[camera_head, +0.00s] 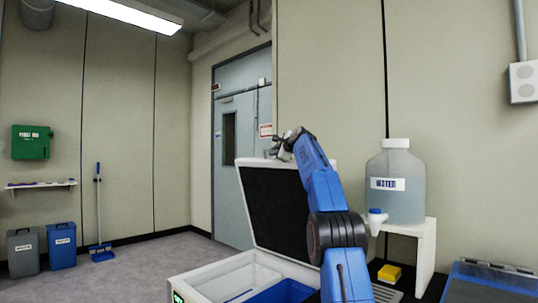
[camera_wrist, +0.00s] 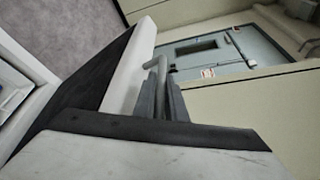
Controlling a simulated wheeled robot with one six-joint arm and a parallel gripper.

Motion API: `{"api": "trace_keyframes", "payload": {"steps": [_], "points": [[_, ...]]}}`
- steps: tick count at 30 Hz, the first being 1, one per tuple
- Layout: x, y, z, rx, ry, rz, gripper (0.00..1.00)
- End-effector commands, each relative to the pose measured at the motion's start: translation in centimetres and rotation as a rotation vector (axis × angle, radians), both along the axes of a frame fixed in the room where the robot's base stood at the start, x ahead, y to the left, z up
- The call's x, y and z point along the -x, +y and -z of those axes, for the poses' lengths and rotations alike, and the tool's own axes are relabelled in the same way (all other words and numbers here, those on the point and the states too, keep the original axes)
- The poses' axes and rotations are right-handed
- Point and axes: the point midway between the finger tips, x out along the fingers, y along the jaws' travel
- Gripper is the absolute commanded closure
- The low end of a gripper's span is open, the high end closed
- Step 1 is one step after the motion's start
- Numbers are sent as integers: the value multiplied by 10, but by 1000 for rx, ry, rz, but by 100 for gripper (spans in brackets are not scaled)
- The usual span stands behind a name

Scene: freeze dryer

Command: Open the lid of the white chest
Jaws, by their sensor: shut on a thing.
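The white chest (camera_head: 195,283) stands low in front of me in the head view, with its lid (camera_head: 272,205) raised steeply and its dark inner face toward me. Inside the chest are white and blue compartments. My gripper (camera_head: 283,148) is at the top edge of the lid. In the wrist view my gripper (camera_wrist: 163,95) is shut on the lid's handle (camera_wrist: 183,64), a grey bar along the white lid (camera_wrist: 130,66). The lid's dark lining also shows there. My blue arm hides the right part of the lid and chest in the head view.
A water jug (camera_head: 397,190) stands on a white stand (camera_head: 427,250) to the right, near my arm. A yellow block (camera_head: 389,273) and a blue-lidded box (camera_head: 490,285) lie at lower right. Bins (camera_head: 62,245) and a broom stand far left. A door (camera_head: 240,125) is behind; open floor lies left.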

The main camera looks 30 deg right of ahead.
Motion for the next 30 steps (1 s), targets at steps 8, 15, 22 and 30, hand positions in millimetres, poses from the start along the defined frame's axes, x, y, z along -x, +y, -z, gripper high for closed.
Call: {"api": "trace_keyframes", "payload": {"steps": [8,15,22,30], "points": [[0,-2,1,1,3,1,100],[0,-1,0,1,1,0,71],[1,0,0,1,0,0,71],[17,0,-5,1,-1,0,71]]}}
